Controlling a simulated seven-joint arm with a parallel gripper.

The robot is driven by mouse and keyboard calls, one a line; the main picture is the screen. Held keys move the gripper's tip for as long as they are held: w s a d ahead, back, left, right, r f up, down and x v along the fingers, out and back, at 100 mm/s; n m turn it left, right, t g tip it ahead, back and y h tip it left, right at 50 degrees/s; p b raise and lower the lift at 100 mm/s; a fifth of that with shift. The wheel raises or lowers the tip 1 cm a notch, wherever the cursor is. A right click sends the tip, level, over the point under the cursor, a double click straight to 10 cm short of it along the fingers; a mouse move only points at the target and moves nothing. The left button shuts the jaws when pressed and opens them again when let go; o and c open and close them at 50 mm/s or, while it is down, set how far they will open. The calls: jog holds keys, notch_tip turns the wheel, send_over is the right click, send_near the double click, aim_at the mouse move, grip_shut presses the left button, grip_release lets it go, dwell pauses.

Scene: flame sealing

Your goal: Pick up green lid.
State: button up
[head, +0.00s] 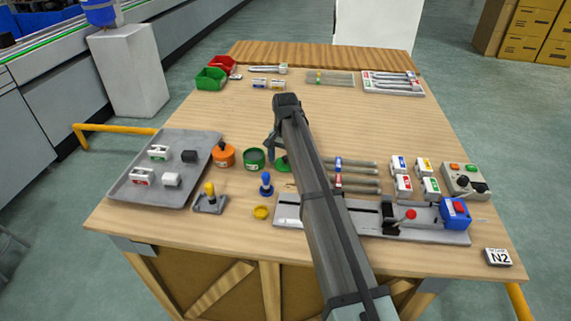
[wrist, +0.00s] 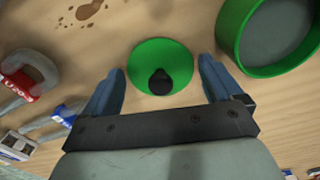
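The green lid (wrist: 160,62) is a round green disc with a black knob, lying on the wooden table. In the wrist view it sits between and just beyond the fingertips of my open gripper (wrist: 162,78). I cannot tell the height of the fingers above the table. In the head view the green lid (head: 282,164) is partly hidden by my arm, and my gripper (head: 272,150) is over it. An open green round container (head: 254,159) stands left of the lid; it also shows in the wrist view at the upper right (wrist: 270,35).
An orange pot (head: 223,155) and a grey tray (head: 163,172) with small parts lie to the left. Tubes (head: 358,176) lie close on the right. A brown stain (wrist: 90,9) marks the table near the lid. The table's middle back (head: 340,115) is clear.

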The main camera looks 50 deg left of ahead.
aim_at(284, 157)
jog(key=c, duration=0.7)
jog(key=shift+r, duration=0.1)
notch_tip(284, 157, up, 9)
jog(key=shift+s+a+r, duration=0.1)
jog(key=shift+a, duration=0.05)
jog(key=s+a+r, duration=0.2)
jog(key=s+a, duration=0.4)
jog(key=s, duration=0.2)
jog(key=shift+a+f, duration=0.2)
jog(key=shift+f, duration=2.9)
